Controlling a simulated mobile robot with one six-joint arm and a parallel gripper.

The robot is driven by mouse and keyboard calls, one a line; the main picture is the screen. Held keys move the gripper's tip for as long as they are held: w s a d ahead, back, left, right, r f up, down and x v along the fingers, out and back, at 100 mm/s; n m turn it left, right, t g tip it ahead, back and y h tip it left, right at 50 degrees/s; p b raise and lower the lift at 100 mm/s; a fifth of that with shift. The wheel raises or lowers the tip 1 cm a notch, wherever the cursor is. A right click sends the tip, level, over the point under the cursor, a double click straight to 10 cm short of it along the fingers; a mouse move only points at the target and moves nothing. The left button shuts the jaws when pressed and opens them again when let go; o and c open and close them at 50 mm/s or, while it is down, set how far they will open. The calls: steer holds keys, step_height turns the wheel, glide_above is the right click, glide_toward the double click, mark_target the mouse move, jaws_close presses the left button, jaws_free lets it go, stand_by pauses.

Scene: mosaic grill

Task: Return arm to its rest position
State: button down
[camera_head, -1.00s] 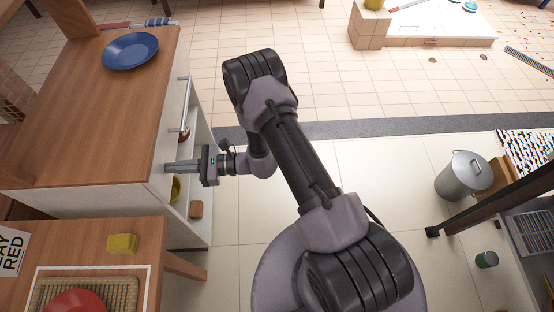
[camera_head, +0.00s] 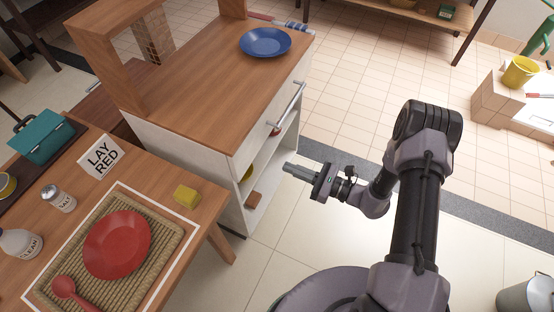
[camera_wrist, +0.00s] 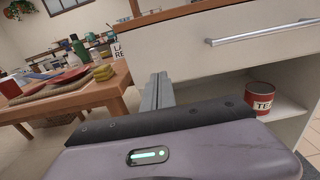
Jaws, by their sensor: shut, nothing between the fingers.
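My gripper (camera_head: 302,172) is shut and empty, held out to the left in front of the white cabinet (camera_head: 184,152) with the wooden top. In the head view its fingers point toward the open shelf below the drawer handle (camera_head: 287,108), with floor seen around them. In the wrist view the closed fingers (camera_wrist: 158,84) point forward, below and left of the long drawer handle (camera_wrist: 262,34). My arm is bent, with its upper link standing to the right of the gripper. Nothing hangs from the fingers.
A table at left holds a red plate (camera_head: 117,244) on a woven mat, a yellow sponge (camera_head: 187,196) and a "LAY RED" sign (camera_head: 101,157). A blue plate (camera_head: 265,41) lies on the cabinet top. A red tin (camera_wrist: 261,98) stands on the shelf. Tiled floor behind my arm is clear.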

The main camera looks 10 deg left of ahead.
steer(key=s+r+n+g+h, duration=0.2)
steer(key=s+r+n+g, duration=0.25)
steer(key=r, duration=0.45)
steer(key=s+r+n+g+h, duration=0.2)
steer(key=s+r+n+g, duration=0.15)
steer(key=r+n, duration=0.4)
steer(key=s+d+r+n+t+h, duration=0.2)
steer(key=s+d+r+t+h, duration=0.1)
steer(key=s+d+r+h, duration=0.2)
steer(key=s+d+r+n+t+h, duration=0.3)
steer(key=s+d+r+t+h, duration=0.1)
steer(key=r, duration=0.6)
steer(key=s+d+h, duration=0.1)
steer(key=s+h, duration=0.1)
steer(key=shift+s+d+n+t, duration=0.3)
steer(key=shift+s+d, duration=0.05)
steer(key=shift+s, duration=0.05)
